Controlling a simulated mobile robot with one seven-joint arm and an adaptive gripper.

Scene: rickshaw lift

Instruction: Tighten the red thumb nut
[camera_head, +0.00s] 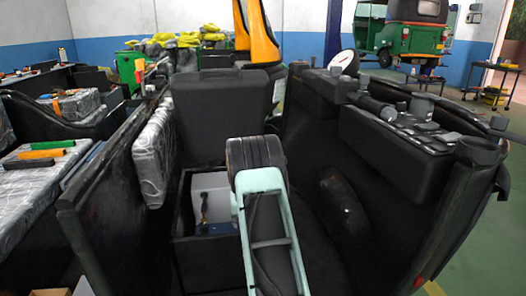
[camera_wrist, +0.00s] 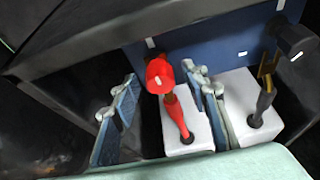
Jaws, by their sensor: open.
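The red thumb nut (camera_wrist: 159,76) is in the upper middle of the wrist view, a round red knob with a white mark on its face. A red cable-like piece (camera_wrist: 174,112) runs from below it to a white block (camera_wrist: 188,132). My gripper (camera_wrist: 162,92) is open, with one blue-grey finger to the left of the red parts and one to the right. I see a gap on both sides, and whether either finger touches the nut is unclear. In the head view, my arm hides the gripper and the nut.
A black knob (camera_wrist: 295,40) and a second white block (camera_wrist: 240,105) with a brass piece are at the right. A dark blue wall (camera_wrist: 215,45) stands behind the nut. In the head view, the open compartment (camera_head: 183,235) has dark walls, with a black console (camera_head: 395,140) at the right.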

